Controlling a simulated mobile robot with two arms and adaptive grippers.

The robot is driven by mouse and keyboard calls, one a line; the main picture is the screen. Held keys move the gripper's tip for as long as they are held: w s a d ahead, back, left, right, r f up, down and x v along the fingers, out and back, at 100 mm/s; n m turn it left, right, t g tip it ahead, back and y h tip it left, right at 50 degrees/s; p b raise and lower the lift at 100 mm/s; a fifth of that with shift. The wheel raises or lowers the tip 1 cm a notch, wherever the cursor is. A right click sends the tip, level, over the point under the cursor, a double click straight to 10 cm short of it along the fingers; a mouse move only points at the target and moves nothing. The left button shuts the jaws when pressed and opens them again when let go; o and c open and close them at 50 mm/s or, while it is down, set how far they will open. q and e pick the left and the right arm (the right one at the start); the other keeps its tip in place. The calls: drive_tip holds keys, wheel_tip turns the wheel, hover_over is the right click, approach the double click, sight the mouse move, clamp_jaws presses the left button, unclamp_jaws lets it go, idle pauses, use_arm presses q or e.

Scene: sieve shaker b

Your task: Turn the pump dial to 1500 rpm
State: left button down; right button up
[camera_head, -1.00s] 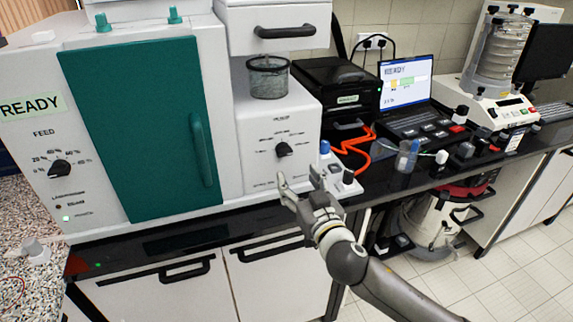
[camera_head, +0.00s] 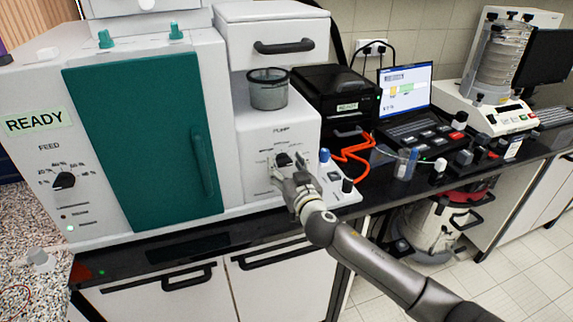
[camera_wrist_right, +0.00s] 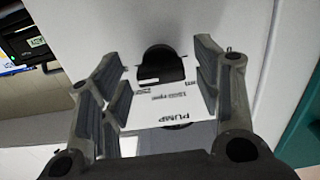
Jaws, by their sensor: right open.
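The pump dial (camera_head: 283,159) is a black knob on the white front panel under the "PUMP" label, in the head view. In the right wrist view the dial (camera_wrist_right: 160,66) lies ahead, between the two fingers and a little beyond their tips. My right gripper (camera_head: 287,168) is open at the panel, with one finger on each side of the dial and nothing held. It also shows in the right wrist view (camera_wrist_right: 163,62). Printed marks under the dial appear there upside down, one reading about "1500 rpm". The dial's exact setting cannot be read. My left gripper is not in view.
A mesh-walled cup (camera_head: 268,90) sits above the pump panel. The green door (camera_head: 140,140) and the feed dial (camera_head: 64,180) are left. An orange cable (camera_head: 352,150) lies on the black bench.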

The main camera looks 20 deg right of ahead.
drive_tip(key=c, duration=1)
drive_tip(key=n, duration=0.3)
drive_tip(key=shift+n, duration=0.3)
drive_tip(key=n, duration=0.4)
drive_tip(key=shift+n+p, duration=0.35)
drive_tip(key=shift+n, duration=0.05)
drive_tip(key=n+p, duration=0.1)
drive_tip(key=n, duration=0.4)
drive_tip(key=shift+n+p, duration=0.65)
drive_tip(key=shift+n, duration=1.55)
